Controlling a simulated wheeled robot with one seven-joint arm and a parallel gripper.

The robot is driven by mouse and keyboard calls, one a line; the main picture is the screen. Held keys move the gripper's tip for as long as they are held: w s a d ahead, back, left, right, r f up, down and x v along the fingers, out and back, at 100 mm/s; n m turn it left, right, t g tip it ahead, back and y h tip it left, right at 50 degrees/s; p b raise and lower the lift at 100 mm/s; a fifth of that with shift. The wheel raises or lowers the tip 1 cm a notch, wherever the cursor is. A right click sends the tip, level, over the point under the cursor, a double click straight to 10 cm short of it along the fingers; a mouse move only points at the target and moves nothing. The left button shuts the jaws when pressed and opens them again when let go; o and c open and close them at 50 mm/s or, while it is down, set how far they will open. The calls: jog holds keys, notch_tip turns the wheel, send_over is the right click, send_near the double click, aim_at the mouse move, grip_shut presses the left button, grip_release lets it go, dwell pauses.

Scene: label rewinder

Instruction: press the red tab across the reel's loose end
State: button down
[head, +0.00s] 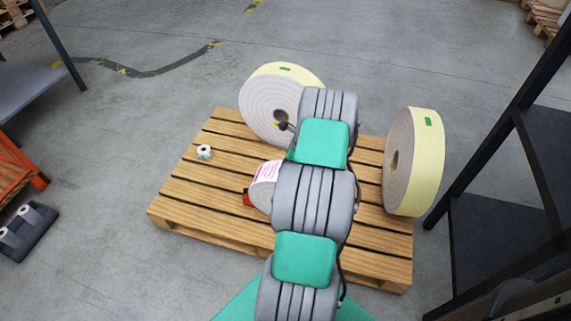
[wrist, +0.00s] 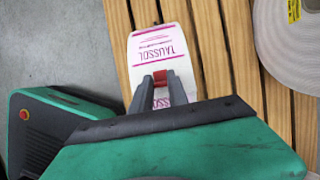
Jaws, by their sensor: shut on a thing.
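The label reel (head: 267,172) is white with pink print and stands on the pallet, partly hidden behind my arm in the head view. In the wrist view, the reel's printed outer face (wrist: 160,45) runs up the picture from under my fingers. My gripper (wrist: 160,82) is shut on the small red tab (wrist: 160,77), which sits between the fingertips over the printed face. I cannot tell whether the tab touches the labels. The reel's loose end cannot be made out. In the head view my arm hides the gripper and the tab.
The slatted pallet (head: 190,187) also bears a small white roll (head: 204,151). Large cream rolls stand at its back (head: 268,108) and right (head: 398,165). A small red part (head: 248,198) shows beside the reel. A dark rack (head: 500,230) stands at right.

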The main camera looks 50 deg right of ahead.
jog(key=shift+f, duration=0.3)
dwell(1.0)
jog(key=c, duration=1.2)
grip_release()
